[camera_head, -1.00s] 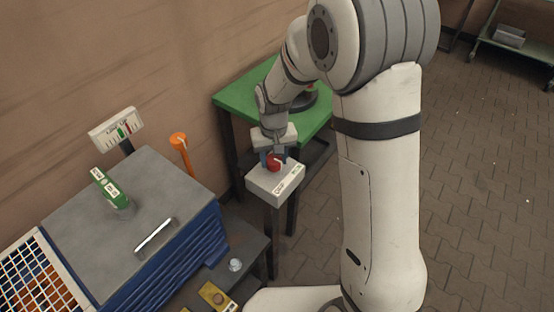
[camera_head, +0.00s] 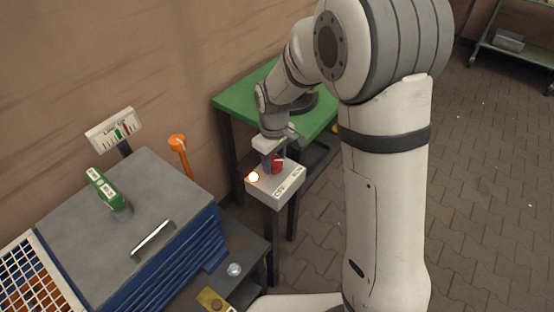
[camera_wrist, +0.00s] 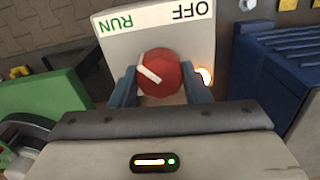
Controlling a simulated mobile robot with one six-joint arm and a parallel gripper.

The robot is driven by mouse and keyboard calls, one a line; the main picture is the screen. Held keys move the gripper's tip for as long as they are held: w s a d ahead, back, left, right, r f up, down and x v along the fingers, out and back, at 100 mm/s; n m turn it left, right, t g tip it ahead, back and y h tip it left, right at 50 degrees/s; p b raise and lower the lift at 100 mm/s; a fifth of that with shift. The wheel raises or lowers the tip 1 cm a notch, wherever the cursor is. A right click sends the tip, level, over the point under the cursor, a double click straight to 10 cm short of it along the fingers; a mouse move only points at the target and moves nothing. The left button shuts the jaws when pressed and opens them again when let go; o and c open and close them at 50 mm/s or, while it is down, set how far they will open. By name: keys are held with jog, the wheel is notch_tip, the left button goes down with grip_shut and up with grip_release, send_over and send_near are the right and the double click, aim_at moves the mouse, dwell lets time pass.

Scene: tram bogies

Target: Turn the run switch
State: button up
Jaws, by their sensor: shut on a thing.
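The run switch is a red round knob (camera_wrist: 160,72) with a white pointer bar, on a light grey box (camera_head: 264,194) on a post. In the wrist view the box face (camera_wrist: 125,45) carries a green RUN label (camera_wrist: 115,26) and a black OFF label (camera_wrist: 192,10). The pointer slants, its upper end toward the RUN side. A lamp (camera_head: 253,177) on the box glows; it also shows in the wrist view (camera_wrist: 205,76). My gripper (camera_head: 273,163) is shut on the knob, with a blue finger on either side of it in the wrist view.
A green table (camera_head: 235,97) stands behind the box, close to the arm. A blue drawer cabinet (camera_head: 180,250) with a grey top stands to the left. It bears a green device (camera_head: 105,188) and a metal bar (camera_head: 152,239). An orange post (camera_head: 179,144) stands behind it.

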aim_at(274, 161)
jog(key=shift+s+d+f, duration=0.1)
jog(key=shift+s+f, duration=0.05)
jog(key=shift+s, duration=0.05)
jog(key=o, duration=1)
jog(key=shift+w, duration=0.1)
jog(key=shift+r, duration=0.35)
notch_tip(274, 161, up, 7)
jog(key=shift+r, duration=0.2)
